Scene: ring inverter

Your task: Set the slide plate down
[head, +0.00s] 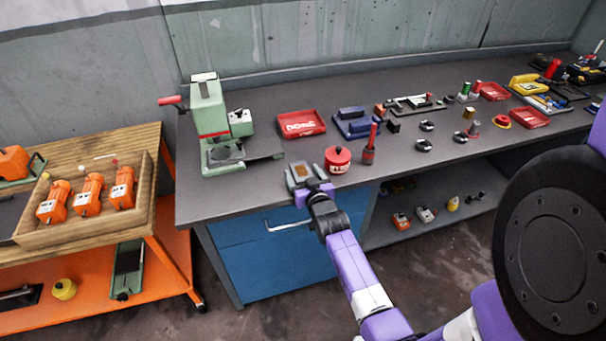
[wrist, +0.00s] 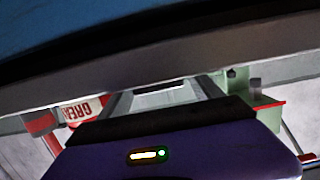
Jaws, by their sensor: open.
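A flat dark grey plate (head: 264,147), which looks like the slide plate, lies at the foot of the green press (head: 212,125) and sticks out to its right over the bench top. My gripper (head: 301,168) is at the bench's front edge, to the right of and nearer than this plate, apart from it. Its fingers are open, and they also show in the wrist view (wrist: 163,96). A small brown patch shows between the fingers in the head view; I cannot tell what it is. The wrist view does not clearly show the plate.
A red grease tin (head: 338,159) stands close to the right of my gripper, with a red-handled tool (head: 369,147) beyond it. A red DONE tray (head: 302,123) and a blue fixture (head: 354,122) lie behind. Bare bench top (head: 215,198) lies in front of the press.

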